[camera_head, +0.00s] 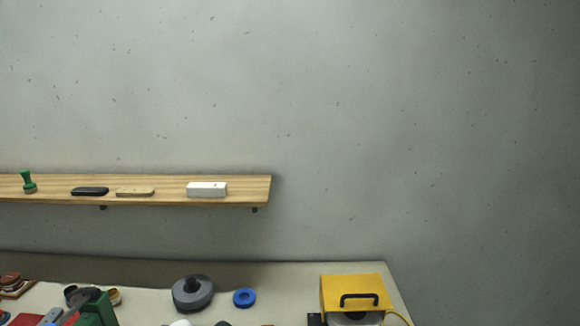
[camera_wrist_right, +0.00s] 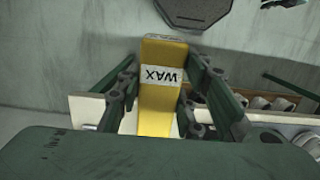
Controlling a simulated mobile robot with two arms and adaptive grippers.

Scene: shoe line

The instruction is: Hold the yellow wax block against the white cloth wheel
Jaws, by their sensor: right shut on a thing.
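The yellow wax block (camera_wrist_right: 157,108) stands lengthwise between the fingers of my right gripper (camera_wrist_right: 161,76) in the right wrist view. The gripper is shut on it, with one finger on each side. A white label reading WAX shows upside down across the block, whose far end sticks out past the fingertips. I cannot identify the white cloth wheel for certain in either view, and no contact between the block and a wheel shows.
In the right wrist view, a dark angular plate (camera_wrist_right: 193,10) lies beyond the block, and a row of pale rounded parts (camera_wrist_right: 283,104) is at right. The head view shows a wall shelf (camera_head: 150,201), a bench (camera_head: 280,278), a grey round part (camera_head: 192,293), a blue ring (camera_head: 244,298) and a yellow machine (camera_head: 352,284).

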